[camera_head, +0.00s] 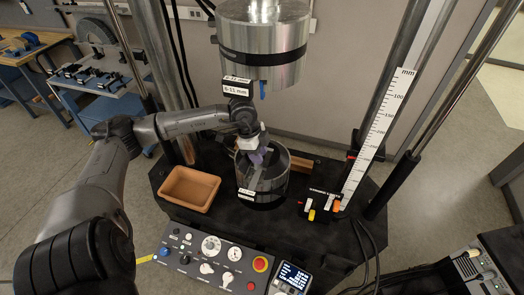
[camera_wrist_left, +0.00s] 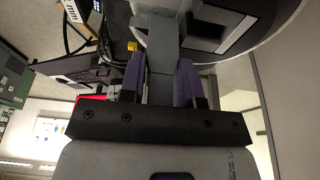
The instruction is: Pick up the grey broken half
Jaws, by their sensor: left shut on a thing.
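The grey broken half (camera_wrist_left: 162,62) is a flat grey bar between the purple fingertips of my left gripper (camera_wrist_left: 159,82) in the left wrist view. The gripper is shut on it. In the head view my left gripper (camera_head: 258,156) is over the open top of the lower metal cylinder (camera_head: 270,184). The hand and the cylinder rim hide most of the half there. The bar reaches toward the slotted cylinder top (camera_wrist_left: 205,30) in the wrist view. I cannot tell whether its end is still in the slot. My right gripper is not in view.
An upper metal cylinder (camera_head: 262,68) hangs above, with a small blue piece (camera_head: 263,91) below it. An empty brown tray (camera_head: 189,188) lies left of the lower cylinder. A scale in mm (camera_head: 378,135) stands at the right. A control panel (camera_head: 215,258) is in front.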

